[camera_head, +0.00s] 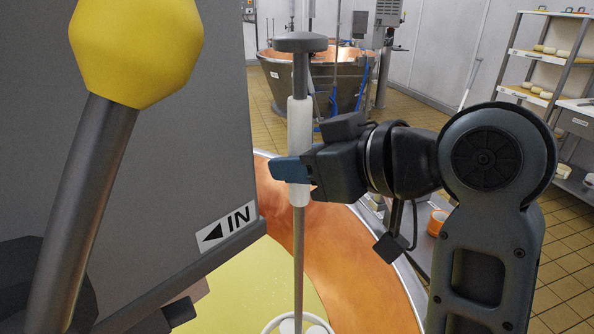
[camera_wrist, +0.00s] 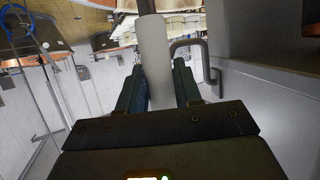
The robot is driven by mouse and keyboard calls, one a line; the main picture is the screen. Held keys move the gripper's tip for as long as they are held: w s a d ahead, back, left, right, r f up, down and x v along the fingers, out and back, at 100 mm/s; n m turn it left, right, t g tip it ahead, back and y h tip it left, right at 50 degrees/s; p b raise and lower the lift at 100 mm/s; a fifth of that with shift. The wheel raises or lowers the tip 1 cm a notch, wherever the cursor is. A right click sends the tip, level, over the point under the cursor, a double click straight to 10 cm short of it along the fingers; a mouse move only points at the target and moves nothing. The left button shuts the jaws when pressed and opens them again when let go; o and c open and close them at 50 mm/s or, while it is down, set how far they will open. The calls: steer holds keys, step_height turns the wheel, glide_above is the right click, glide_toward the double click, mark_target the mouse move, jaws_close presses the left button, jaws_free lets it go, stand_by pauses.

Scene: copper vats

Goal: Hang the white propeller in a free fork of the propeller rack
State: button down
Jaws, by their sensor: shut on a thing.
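The white propeller is a long upright shaft with a white sleeve (camera_head: 299,140) and a dark disc at its top. A white ring-like end (camera_head: 297,326) shows at the bottom edge of the head view, partly cut off. My gripper (camera_head: 290,168) is shut on the white sleeve from the right. The wrist view shows the sleeve (camera_wrist: 155,62) between the two fingers (camera_wrist: 157,90). The shaft stands over the copper vat (camera_head: 365,270), above its yellow contents. I cannot make out the propeller rack or a free fork in either view.
A grey panel (camera_head: 160,180) with an "IN" label stands close on the left. A yellow knob (camera_head: 137,45) on a metal rod is in front of it. Another vat (camera_head: 330,85) stands behind. Shelves with cheeses (camera_head: 548,75) are at the right. A bent grey pipe (camera_wrist: 190,45) shows in the wrist view.

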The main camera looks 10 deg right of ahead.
mark_target(307, 66)
steer(key=shift+s+d+r, duration=0.3)
steer(key=shift+s+r, duration=0.05)
steer(key=shift+r, duration=1.7)
steer(key=shift+s+d+r, duration=0.3)
steer(key=shift+s+r, duration=0.05)
steer(key=shift+r, duration=1.65)
steer(key=shift+s+d+r, duration=0.3)
steer(key=shift+s+r, duration=0.05)
steer(key=shift+r, duration=1.7)
step_height(307, 66, up, 6)
steer(key=s, duration=0.1)
steer(key=shift+s+d+r, duration=0.25)
steer(key=shift+d, duration=0.1)
